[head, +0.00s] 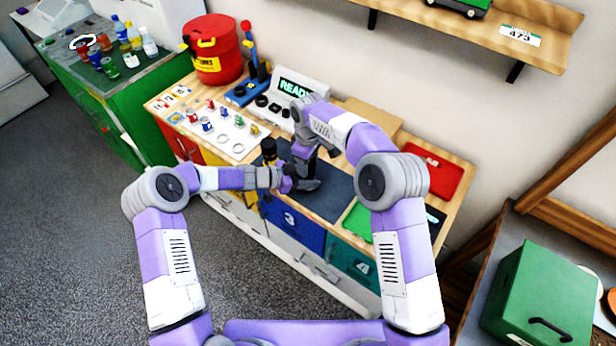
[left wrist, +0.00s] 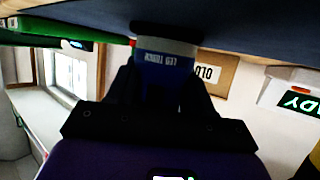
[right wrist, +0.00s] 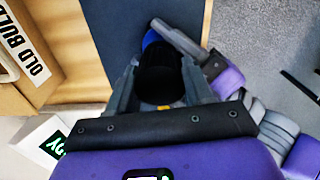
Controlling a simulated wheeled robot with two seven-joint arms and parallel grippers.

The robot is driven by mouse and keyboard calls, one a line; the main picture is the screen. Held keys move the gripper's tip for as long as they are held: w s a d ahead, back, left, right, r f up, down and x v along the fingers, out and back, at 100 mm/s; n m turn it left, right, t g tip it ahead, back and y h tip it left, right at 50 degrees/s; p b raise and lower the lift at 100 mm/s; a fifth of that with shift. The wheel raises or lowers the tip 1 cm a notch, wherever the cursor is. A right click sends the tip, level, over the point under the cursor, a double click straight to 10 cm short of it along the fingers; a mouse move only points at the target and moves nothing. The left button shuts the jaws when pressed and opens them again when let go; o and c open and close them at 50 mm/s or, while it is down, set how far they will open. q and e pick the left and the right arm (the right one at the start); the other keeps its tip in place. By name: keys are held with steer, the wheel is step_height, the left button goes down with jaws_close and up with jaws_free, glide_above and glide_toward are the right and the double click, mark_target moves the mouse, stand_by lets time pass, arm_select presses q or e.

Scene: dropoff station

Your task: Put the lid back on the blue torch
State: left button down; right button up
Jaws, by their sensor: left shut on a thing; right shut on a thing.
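The blue torch (left wrist: 163,72), lettered "LED TORCH", is between the fingers of my left gripper (left wrist: 160,88), which is shut on it. Its dark end (left wrist: 165,32) is close to the dark blue mat. My right gripper (right wrist: 160,95) is shut on a black round piece that looks like the lid (right wrist: 160,72). A bit of the blue torch (right wrist: 150,38) shows just past the lid in the right wrist view. I cannot tell whether lid and torch touch. In the head view my arms meet over the mat and hide the torch and lid.
The dark blue mat (head: 330,200) lies on the workbench. A yellow and black object (head: 269,152) stands close to my left gripper. A white "READY" display (head: 300,88), a cardboard box (head: 372,118) and a red tray (head: 432,172) are around it. Small parts lie at the left.

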arm_select(q)
steer(key=shift+f, duration=0.2)
arm_select(e)
steer(key=o, duration=1.2)
steer(key=shift+c, duration=0.2)
arm_select(q)
steer(key=shift+s, duration=0.1)
arm_select(e)
steer(key=shift+r, duration=2.3)
steer(key=shift+c, duration=0.4)
steer(key=n, duration=0.3)
steer(key=shift+a+r+n, duration=0.15)
steer(key=shift+r+n, duration=0.1)
steer(key=shift+n, duration=0.05)
steer(key=n, duration=0.3)
steer(key=shift+s+r+n, duration=0.1)
steer(key=shift+r+n, duration=0.25)
steer(key=shift+n, duration=0.05)
steer(key=n, duration=0.2)
steer(key=r+n, duration=0.1)
steer(key=n, duration=0.3)
steer(key=r+n, duration=0.1)
steer(key=n, duration=0.2)
steer(key=shift+r, duration=0.1)
